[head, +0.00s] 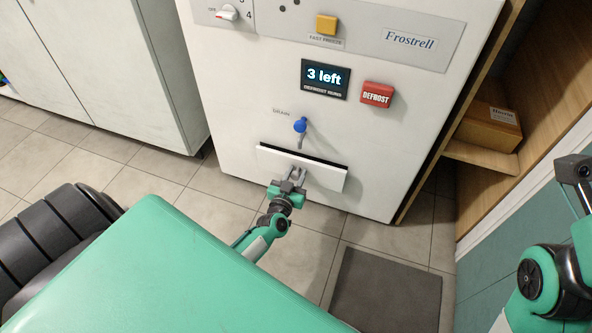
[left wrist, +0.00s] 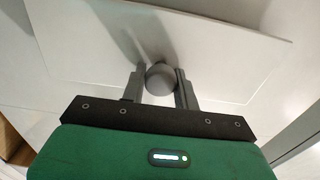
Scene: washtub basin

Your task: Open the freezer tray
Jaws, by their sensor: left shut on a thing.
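The freezer tray has a wide white front panel (head: 325,176) low on the white freezer. A dark gap shows along its top edge, so the panel stands a little out from the freezer face. My left gripper (head: 293,181) is at the middle of this panel. In the left wrist view its two grey fingers (left wrist: 160,88) are shut on a round grey knob (left wrist: 160,77) on the tray front (left wrist: 225,60). My right arm shows at the right edge of the head view; its gripper fingers do not show.
Above the tray are a blue drain knob (head: 300,125), a red DEFROST button (head: 377,95), a display reading "3 left" (head: 325,78) and a yellow button (head: 326,25). A wooden shelf with a box (head: 489,127) stands right. A grey mat (head: 387,290) lies on the tiled floor.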

